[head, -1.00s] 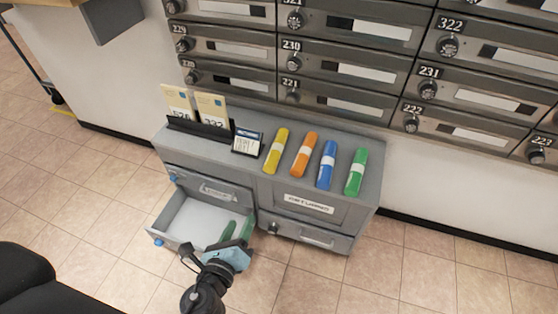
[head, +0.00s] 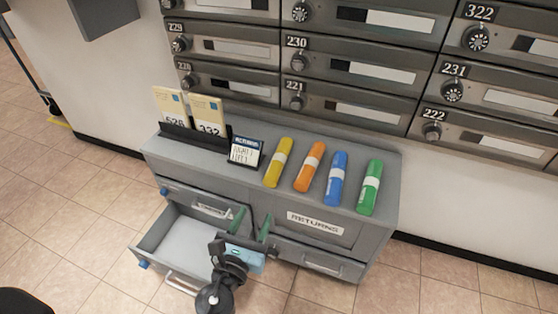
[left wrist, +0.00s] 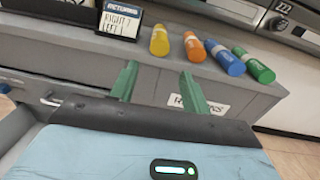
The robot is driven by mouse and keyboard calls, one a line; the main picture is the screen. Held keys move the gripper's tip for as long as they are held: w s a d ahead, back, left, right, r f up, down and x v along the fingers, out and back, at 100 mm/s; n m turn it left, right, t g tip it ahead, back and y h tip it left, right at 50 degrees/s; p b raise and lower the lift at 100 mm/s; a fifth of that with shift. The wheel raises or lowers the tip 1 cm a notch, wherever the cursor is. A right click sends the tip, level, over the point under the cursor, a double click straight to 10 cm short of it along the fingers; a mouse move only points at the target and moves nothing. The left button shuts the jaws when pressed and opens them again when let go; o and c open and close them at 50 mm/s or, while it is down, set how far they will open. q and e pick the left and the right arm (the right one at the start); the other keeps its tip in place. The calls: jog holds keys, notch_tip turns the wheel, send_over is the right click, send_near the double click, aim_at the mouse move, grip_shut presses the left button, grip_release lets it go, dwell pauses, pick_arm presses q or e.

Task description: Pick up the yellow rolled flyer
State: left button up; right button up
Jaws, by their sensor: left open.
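The yellow rolled flyer (head: 278,162) lies on top of the grey cabinet (head: 385,217), leftmost in a row of rolled flyers, with a pale band around its middle. It also shows in the left wrist view (left wrist: 159,42), above and between my fingertips. My left gripper (head: 252,221) is open and empty, its green fingers pointing at the cabinet front below the flyer, apart from it. In the left wrist view, my left gripper (left wrist: 160,80) shows both fingers spread. My right gripper is in neither view.
Orange (head: 309,167), blue (head: 336,179) and green (head: 369,187) rolled flyers lie to the right. A small sign (head: 245,152) and a card holder (head: 190,137) stand to the left. An open drawer (head: 165,228) juts out below. Mailboxes (head: 360,70) line the wall behind.

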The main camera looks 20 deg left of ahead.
aim_at(269, 183)
pick_arm(q)
jog(key=w, duration=1)
jog(key=shift+w+a, duration=0.15)
jog(key=shift+w+b, duration=0.35)
jog(key=shift+w, duration=0.6)
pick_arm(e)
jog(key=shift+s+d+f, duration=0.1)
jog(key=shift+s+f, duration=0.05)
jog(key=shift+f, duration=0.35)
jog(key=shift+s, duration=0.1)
pick_arm(q)
jog(key=c, duration=0.8)
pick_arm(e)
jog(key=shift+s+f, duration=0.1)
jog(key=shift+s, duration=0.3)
